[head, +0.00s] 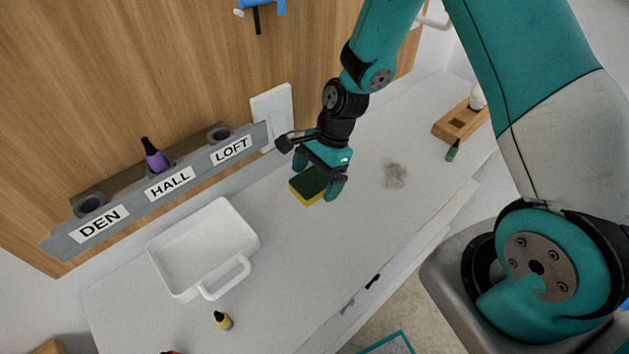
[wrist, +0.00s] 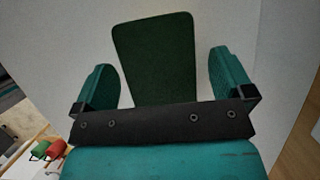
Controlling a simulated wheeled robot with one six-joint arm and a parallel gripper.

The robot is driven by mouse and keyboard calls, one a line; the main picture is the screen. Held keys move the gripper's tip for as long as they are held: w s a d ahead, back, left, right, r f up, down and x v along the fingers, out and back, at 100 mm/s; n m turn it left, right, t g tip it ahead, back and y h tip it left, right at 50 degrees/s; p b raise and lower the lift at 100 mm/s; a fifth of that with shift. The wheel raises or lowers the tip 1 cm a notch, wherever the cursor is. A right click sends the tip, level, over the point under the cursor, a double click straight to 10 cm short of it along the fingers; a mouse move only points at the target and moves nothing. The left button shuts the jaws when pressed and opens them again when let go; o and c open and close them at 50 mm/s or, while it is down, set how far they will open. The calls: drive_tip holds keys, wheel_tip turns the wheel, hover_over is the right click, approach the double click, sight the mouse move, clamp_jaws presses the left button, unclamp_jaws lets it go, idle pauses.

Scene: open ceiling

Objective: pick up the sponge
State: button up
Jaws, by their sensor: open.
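The sponge (head: 306,186) has a dark green top and a yellow lower layer. It appears on the white counter near the middle of the head view. Its dark green face (wrist: 155,58) fills the upper middle of the wrist view. My gripper (head: 316,184) is over the sponge, with its teal fingers apart. In the wrist view, the fingers of my gripper (wrist: 164,75) stand on either side of the sponge, with a gap showing on both sides. The lower part of the sponge is hidden behind the gripper's dark bar there.
A white handled tray (head: 240,275) stands left on the counter (head: 300,270); a small yellow bottle (head: 222,320) is nearby. A labelled holder (head: 200,165) with a purple bottle (head: 154,155) lines the wall. A grey smudge (head: 395,175) and wooden block (head: 462,122) lie right.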

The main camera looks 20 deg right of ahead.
drive_tip(key=shift+f, duration=0.2)
idle(0.3)
drive_tip(key=c, duration=1)
